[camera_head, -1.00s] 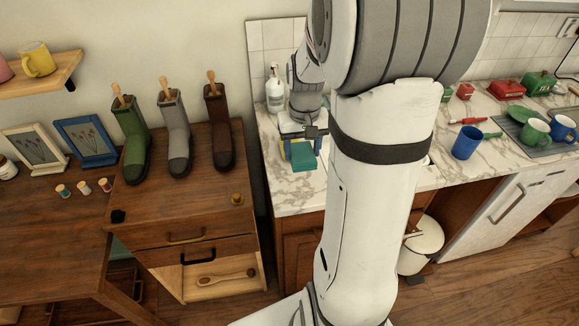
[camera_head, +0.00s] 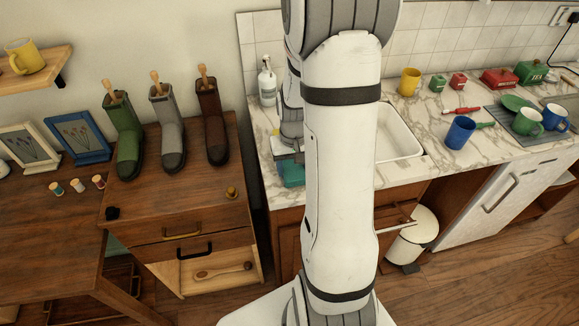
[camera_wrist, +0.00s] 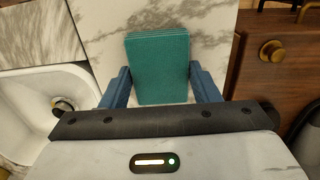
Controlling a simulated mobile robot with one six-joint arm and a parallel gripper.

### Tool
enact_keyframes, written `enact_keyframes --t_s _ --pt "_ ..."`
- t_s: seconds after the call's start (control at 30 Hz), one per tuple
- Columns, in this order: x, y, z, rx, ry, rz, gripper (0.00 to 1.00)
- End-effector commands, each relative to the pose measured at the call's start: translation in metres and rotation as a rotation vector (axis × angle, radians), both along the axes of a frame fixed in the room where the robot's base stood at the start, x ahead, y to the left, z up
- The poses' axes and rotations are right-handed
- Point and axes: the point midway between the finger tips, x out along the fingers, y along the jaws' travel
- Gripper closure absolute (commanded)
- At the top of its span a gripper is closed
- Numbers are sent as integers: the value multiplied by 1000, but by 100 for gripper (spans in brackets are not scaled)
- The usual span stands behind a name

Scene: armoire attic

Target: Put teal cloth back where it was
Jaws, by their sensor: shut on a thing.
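The teal cloth (camera_wrist: 160,68) is a folded, flat rectangular stack between the two blue fingers of my gripper (camera_wrist: 160,92) in the wrist view. My gripper is shut on it. In the head view a small part of the teal cloth (camera_head: 292,173) shows below my gripper, over the left end of the marble counter (camera_head: 335,187) near its front edge. My arm hides much of the gripper there. I cannot tell whether the cloth touches the counter.
A white sink (camera_head: 400,135) lies right of my arm. A soap bottle (camera_head: 267,82) stands behind the gripper. Left is a wooden cabinet (camera_head: 185,200) with three boots and an open drawer (camera_head: 205,270). A blue mug (camera_head: 460,132) and yellow mug (camera_head: 409,82) stand on the counter.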

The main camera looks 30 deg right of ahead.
Motion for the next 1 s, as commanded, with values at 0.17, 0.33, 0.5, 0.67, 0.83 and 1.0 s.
enact_keyframes --t_s 0.17,0.33,0.5,0.67,0.83,1.0 --pt "0 0 0 0 0 -1 37" --pt "0 0 0 0 0 -1 23" --pt "0 -1 0 0 0 -1 23" --pt "0 -1 5 0 -1 -2 23" --pt "1 -1 31 -2 -6 -2 23" --pt "0 -1 69 -2 -6 -2 23"
